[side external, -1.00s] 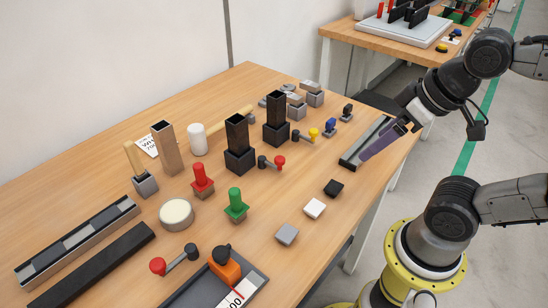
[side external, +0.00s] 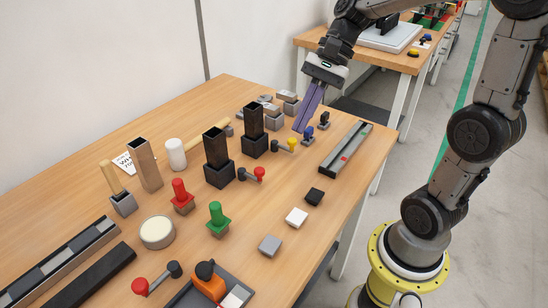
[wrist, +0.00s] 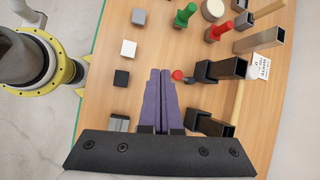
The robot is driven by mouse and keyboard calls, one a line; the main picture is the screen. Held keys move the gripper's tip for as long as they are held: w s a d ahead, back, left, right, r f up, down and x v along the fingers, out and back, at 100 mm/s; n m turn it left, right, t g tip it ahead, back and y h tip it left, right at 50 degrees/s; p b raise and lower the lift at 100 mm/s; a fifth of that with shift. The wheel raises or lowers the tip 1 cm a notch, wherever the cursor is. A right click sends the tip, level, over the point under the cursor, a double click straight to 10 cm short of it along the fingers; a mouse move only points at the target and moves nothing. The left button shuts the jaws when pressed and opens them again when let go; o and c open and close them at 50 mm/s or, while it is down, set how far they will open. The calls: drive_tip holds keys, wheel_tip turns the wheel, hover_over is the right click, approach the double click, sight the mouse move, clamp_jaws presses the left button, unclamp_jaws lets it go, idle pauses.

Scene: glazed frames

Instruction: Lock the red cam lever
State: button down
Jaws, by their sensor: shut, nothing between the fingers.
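A lever with a red ball knob (side external: 258,174) and a dark round hub lies on the table beside the black square posts. Its red knob also shows in the wrist view (wrist: 177,75), just right of my fingertips in the picture. A second red-knobbed lever (side external: 140,286) lies at the front left, its arm running to a dark hub. I cannot tell from looks alone which is the cam lever.
Two tall black posts (side external: 215,158) stand close to the nearer-hand red lever. A grey channel (side external: 345,148) with a red mark lies at the right edge. Small black, white and grey blocks (side external: 297,217) lie along the front, with bare wood between. Red and green pegs (side external: 218,220) stand mid-table.

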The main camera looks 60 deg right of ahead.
drive_tip(key=w+d+f+m+y, duration=0.1)
drive_tip(key=w+d+f+m, duration=0.1)
drive_tip(key=d, duration=0.3)
drive_tip(key=w+d+f+m+t+y, duration=0.1)
drive_tip(key=w+d+f+m, duration=0.1)
drive_tip(key=d+f+m, duration=0.1)
drive_tip(key=d+f, duration=0.1)
drive_tip(key=d, duration=0.1)
drive_tip(key=shift+d+f, duration=0.2)
drive_tip(key=shift+d, duration=0.1)
drive_tip(key=x, duration=1)
drive_tip(key=shift+a+f, duration=0.1)
drive_tip(key=shift+a, duration=0.05)
drive_tip(key=shift+w+a, duration=0.15)
drive_tip(key=shift+a, duration=0.45)
drive_tip(key=shift+w+a, duration=0.15)
drive_tip(key=shift+a, duration=0.4)
drive_tip(key=shift+w+a, duration=0.2)
drive_tip(key=shift+a, duration=0.45)
